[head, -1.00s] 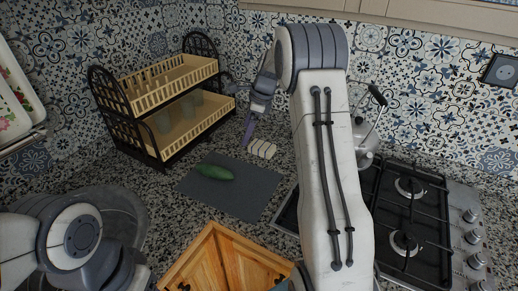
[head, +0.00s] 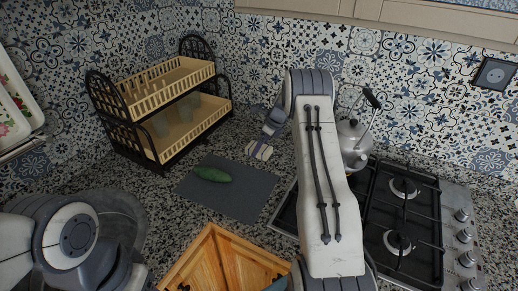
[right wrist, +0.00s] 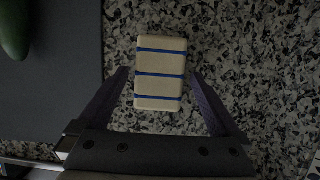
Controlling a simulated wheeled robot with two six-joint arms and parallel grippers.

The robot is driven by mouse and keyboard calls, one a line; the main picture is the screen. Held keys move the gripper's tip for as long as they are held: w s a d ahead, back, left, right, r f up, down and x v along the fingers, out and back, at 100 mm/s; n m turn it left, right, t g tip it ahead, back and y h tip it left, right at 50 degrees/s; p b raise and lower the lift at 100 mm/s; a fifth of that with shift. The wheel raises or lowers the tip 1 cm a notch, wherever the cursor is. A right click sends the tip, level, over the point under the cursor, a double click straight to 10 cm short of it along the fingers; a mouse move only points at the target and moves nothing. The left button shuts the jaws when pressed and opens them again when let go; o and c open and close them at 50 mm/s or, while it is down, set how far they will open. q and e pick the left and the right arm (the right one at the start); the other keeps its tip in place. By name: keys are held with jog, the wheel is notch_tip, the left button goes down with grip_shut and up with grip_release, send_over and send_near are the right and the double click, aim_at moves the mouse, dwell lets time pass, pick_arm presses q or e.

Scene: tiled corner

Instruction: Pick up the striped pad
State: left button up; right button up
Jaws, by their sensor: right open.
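The striped pad (right wrist: 160,74) is a cream block with blue stripes lying on the speckled counter in the right wrist view. It also shows in the head view (head: 259,151), beside the far right corner of the dark mat. My right gripper (right wrist: 165,84) is open. Its two fingers point at the pad from the near side, one to the left and one to the right of it, with gaps. In the head view my right gripper (head: 268,136) is partly hidden behind its arm. My left arm is at the lower left, and its gripper is not in view.
A dark grey mat (head: 232,196) holds a green cucumber (head: 212,174) left of the pad. A two-tier rack (head: 160,148) stands at the back left. A kettle (head: 351,137) and gas hob (head: 391,230) are at the right.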

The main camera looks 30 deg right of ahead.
aim_at(264, 148)
jog(key=shift+w+a+f, duration=0.1)
jog(key=shift+w+f, duration=0.05)
jog(key=shift+f, duration=0.3)
jog(key=shift+f, duration=0.25)
dwell(0.4)
jog(key=c, duration=1.2)
jog(key=shift+c, duration=0.2)
jog(key=shift+r, duration=0.6)
jog(key=b+v, duration=0.1)
jog(key=v, duration=0.3)
jog(key=shift+w+r+b, duration=0.15)
jog(key=shift+b, duration=0.25)
jog(key=s+d+r+b, duration=0.2)
jog(key=s+d+r, duration=0.2)
jog(key=s, duration=0.5)
notch_tip(264, 148, up, 2)
jog(key=shift+d+r, duration=0.15)
jog(key=shift+d, duration=0.25)
